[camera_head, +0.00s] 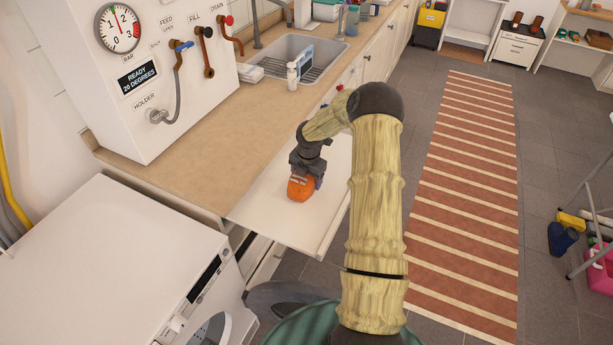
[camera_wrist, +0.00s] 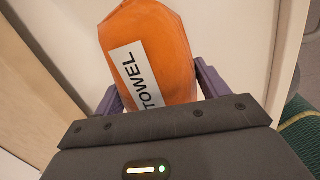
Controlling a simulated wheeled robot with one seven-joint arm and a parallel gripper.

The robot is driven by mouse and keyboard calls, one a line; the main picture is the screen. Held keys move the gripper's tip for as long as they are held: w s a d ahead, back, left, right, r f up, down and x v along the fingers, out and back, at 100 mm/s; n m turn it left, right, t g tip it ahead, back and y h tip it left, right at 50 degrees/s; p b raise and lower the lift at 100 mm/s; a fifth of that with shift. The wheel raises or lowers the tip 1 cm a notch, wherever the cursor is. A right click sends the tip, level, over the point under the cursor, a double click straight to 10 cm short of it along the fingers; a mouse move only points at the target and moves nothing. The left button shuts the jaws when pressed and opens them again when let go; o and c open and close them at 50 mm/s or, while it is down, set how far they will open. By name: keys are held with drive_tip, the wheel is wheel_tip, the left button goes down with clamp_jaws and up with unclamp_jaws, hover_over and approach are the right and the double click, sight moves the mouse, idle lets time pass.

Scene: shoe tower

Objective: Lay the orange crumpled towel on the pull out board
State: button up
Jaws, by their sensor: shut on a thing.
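The orange towel (camera_head: 300,188) is a compact bundle in my gripper, over the white pull out board (camera_head: 258,212). In the wrist view the towel (camera_wrist: 165,50) carries a white label reading "TOWEL". My gripper (camera_wrist: 160,95) is shut on it, with a purple finger on each side. In the head view my gripper (camera_head: 308,178) points down at the board. I cannot tell whether the towel touches the board. The board is pulled out from under the tan counter, and my arm covers part of its right side.
A white machine with a gauge and coloured levers (camera_head: 165,70) stands on the counter (camera_head: 245,125). A sink (camera_head: 305,55) with a soap bottle (camera_head: 292,76) is farther back. A white washer (camera_head: 120,260) stands at the lower left. A striped rug (camera_head: 460,190) lies on the floor.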

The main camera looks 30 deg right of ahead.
sight(308, 176)
drive_tip(key=o, duration=1)
drive_tip(key=shift+o, duration=0.2)
drive_tip(key=shift+r, duration=0.1)
drive_tip(key=r, duration=0.4)
drive_tip(key=s+r, duration=0.1)
drive_tip(key=r, duration=0.3)
drive_tip(key=s+r+b, duration=0.1)
drive_tip(key=r, duration=0.3)
drive_tip(key=shift+a, duration=0.15)
drive_tip(key=shift+f, duration=0.1)
